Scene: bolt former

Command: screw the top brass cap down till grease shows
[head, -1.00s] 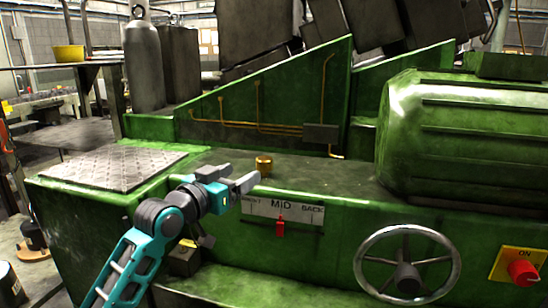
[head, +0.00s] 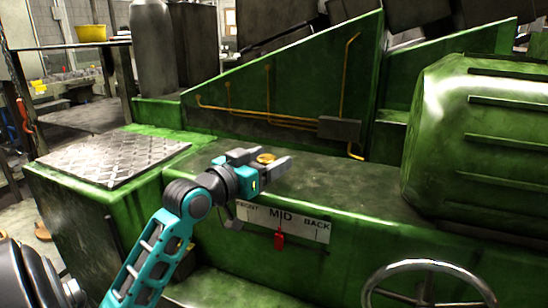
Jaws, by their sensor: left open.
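The brass cap (head: 266,158) stands on the flat green top of the machine, above the MID scale plate. Only its round top shows; its lower side is hidden by my gripper. My left gripper (head: 272,161) is open, with one finger on the far side of the cap and one on the near side. I cannot tell whether the fingers touch the cap. No grease can be made out around it. My right gripper is not in view.
A scale plate (head: 285,220) with a red pointer (head: 280,241) is on the front face below the cap. A handwheel (head: 428,288) is at lower right. A green ribbed housing (head: 475,140) stands to the right. Brass pipes (head: 255,115) run along the sloped panel behind.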

